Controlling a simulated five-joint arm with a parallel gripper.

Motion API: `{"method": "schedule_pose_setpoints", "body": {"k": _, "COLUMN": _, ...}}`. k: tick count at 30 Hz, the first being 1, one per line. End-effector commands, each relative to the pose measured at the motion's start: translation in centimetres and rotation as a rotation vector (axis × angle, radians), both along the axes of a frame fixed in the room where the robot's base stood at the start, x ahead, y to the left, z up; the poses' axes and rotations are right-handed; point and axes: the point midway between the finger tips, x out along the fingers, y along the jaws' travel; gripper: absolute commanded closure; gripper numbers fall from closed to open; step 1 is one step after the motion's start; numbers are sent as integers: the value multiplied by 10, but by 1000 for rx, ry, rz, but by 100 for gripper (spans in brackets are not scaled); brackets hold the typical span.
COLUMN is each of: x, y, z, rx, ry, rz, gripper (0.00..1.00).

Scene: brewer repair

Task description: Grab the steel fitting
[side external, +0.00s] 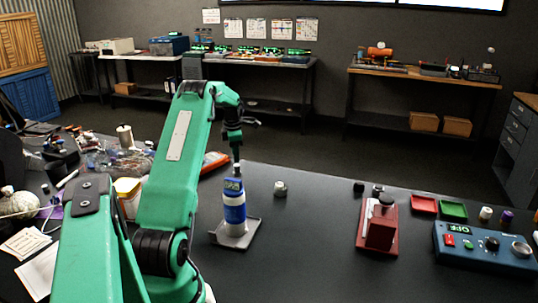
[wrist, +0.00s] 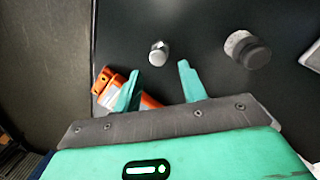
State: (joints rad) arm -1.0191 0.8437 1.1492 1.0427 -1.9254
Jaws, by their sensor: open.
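The steel fitting (wrist: 158,53), a small shiny metal piece, stands on the dark table in the wrist view, beyond the fingertips and a little left of the middle of the gap. My gripper (wrist: 158,78) is open, with its two green fingers apart and nothing between them. In the side external view my gripper (side external: 237,132) hangs above the table, behind the blue and white bottle.
An orange tool (wrist: 113,84) lies close behind and under the left finger. A grey and black knob (wrist: 246,50) stands to the right. A red device (side external: 378,228) is farther right.

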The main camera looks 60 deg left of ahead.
Motion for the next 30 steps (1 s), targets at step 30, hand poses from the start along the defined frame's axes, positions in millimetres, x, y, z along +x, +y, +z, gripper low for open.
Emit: {"method": "schedule_pose_setpoints", "body": {"k": 30, "x": 4, "y": 5, "z": -69, "rx": -1, "ry": 1, "rz": -4, "gripper": 58}}
